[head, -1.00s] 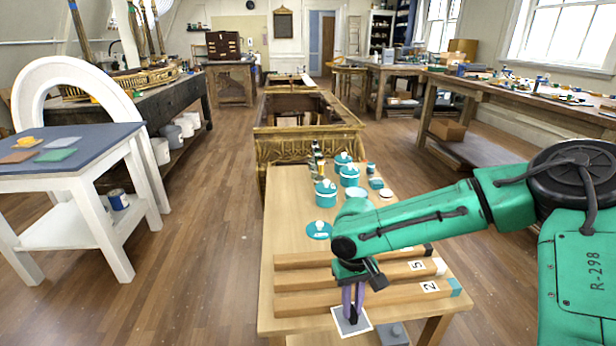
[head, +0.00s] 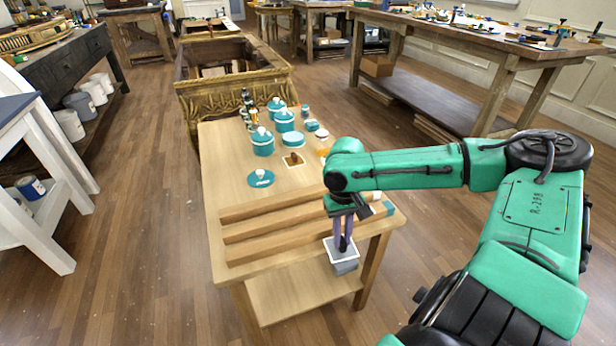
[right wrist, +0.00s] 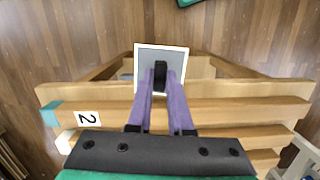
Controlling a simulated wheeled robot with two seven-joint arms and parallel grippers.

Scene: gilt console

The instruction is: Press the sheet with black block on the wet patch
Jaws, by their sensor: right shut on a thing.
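My right gripper (head: 343,243) has purple fingers shut on the small black block (right wrist: 160,76). The block stands on the face of a grey sheet with a white border (right wrist: 175,62), which hangs with it; in the head view the sheet (head: 330,250) shows by the table's front right edge, apart from the tabletop. A brown patch with a pale border (head: 293,160) lies on the table behind the beams; I cannot tell for sure that it is the wet patch. The right forearm passes to its right. My left gripper is out of view.
Wooden beams (head: 275,226) lie across the table's front, between the sheet and the brown patch. Teal lidded jars (head: 262,144) and a teal lid (head: 260,180) stand around the patch. A grey block (head: 346,268) shows below the sheet. A gilt console (head: 232,97) is behind.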

